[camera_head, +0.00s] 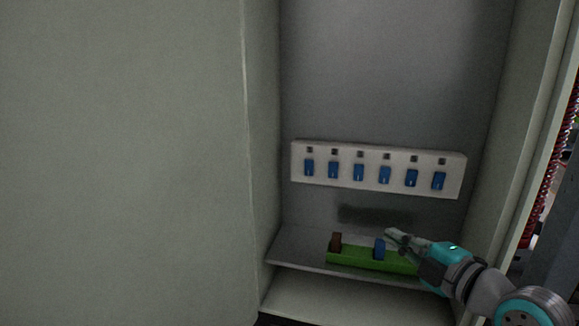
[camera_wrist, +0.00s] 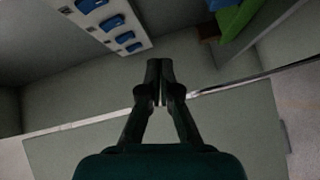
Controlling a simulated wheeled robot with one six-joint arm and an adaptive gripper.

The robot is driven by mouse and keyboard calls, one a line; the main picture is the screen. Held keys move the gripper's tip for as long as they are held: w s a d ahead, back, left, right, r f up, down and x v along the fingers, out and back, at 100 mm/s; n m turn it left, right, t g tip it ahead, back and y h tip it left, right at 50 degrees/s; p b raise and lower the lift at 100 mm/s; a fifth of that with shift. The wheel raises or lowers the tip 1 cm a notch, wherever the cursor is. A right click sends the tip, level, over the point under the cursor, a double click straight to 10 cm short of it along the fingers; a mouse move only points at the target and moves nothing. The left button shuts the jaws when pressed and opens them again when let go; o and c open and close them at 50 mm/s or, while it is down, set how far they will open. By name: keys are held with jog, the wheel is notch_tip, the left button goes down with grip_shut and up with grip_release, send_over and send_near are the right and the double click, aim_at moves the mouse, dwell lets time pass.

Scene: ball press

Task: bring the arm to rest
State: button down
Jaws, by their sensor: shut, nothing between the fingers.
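My gripper (camera_head: 393,236) is shut and empty in the head view, at the right end of my arm's reach in front of the cabinet recess. Its fingertips are close to a blue block (camera_head: 379,249) on a green base (camera_head: 345,258); I cannot tell whether they touch it. In the wrist view my gripper's fingers (camera_wrist: 159,72) are together with nothing between them. The green base (camera_wrist: 243,15) shows at the upper right there, apart from the fingertips.
A pale panel (camera_head: 320,182) with a row of blue switches is on the back wall above the shelf. A brown block (camera_head: 335,241) stands on the green base's left end. Cabinet side walls (camera_head: 262,130) enclose the recess. Red coiled cables (camera_head: 556,165) are outside at right.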

jog(key=s+a+f+m+h, duration=0.1)
jog(key=s+f+m+h, duration=0.1)
jog(key=s+f+m, duration=0.5)
jog(key=s+f+m+h, duration=0.2)
jog(key=s+f, duration=0.1)
jog(key=f, duration=0.8)
jog(key=s+a+f+m+h, duration=0.1)
jog(key=s+f+m+h, duration=0.1)
jog(key=s+f+m, duration=0.5)
jog(key=s+a+f+m, duration=0.1)
jog(key=s+f+m, duration=0.1)
jog(key=s, duration=1.2)
jog(key=s+f+m+h, duration=0.1)
jog(key=s+f, duration=0.3)
jog(key=s, duration=0.9)
jog(key=shift+s+a+m+g, duration=0.35)
jog(key=shift+a+m+g, duration=0.05)
jog(key=shift+m, duration=0.1)
